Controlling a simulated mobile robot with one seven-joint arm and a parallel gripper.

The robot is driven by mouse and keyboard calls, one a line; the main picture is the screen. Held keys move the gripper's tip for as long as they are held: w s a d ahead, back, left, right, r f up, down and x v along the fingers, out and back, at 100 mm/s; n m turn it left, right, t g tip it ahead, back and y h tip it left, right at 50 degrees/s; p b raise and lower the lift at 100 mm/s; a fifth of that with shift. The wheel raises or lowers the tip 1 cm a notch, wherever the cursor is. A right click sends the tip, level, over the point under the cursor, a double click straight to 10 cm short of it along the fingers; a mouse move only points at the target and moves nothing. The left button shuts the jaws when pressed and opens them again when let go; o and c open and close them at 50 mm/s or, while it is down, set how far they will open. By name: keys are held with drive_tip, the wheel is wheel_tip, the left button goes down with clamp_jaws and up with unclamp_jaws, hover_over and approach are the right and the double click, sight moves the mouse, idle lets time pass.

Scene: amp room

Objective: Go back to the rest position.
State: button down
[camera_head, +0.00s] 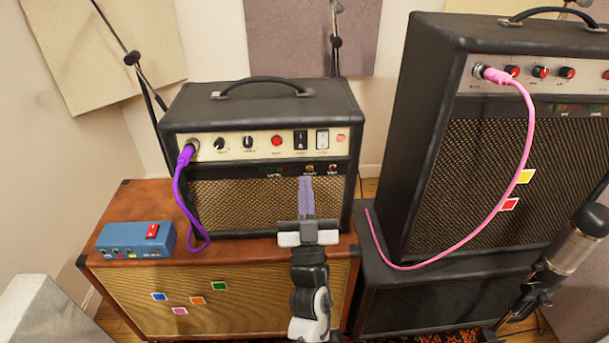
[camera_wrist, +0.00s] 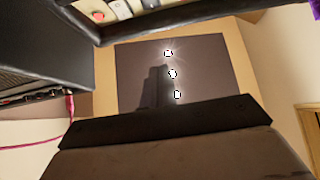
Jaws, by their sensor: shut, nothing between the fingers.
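My gripper (camera_head: 306,184) is in the middle of the camera_head view, pointing up the picture with its fingers together and nothing held. It overlaps the front of the smaller black amp (camera_head: 330,205). I cannot tell how far it is from the grille. The amp has a cream control panel with knobs, switches and a red button. A purple cable (camera_head: 178,195) is plugged in at the panel's left end. In the wrist view a broad dark bar fills the bottom, and part of a cream panel with a red button shows at the top.
The small amp stands on a brown cabinet (camera_head: 230,295) beside a blue pedal box (camera_head: 136,238). A larger black amp (camera_head: 425,110) with a pink cable (camera_head: 527,140) stands at right. A microphone (camera_head: 573,245) is at lower right. Stands and wall panels are behind.

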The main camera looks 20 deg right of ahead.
drive_tip(key=shift+s+a+f, duration=0.2)
drive_tip(key=shift+s+f, duration=0.15)
drive_tip(key=shift+s, duration=0.3)
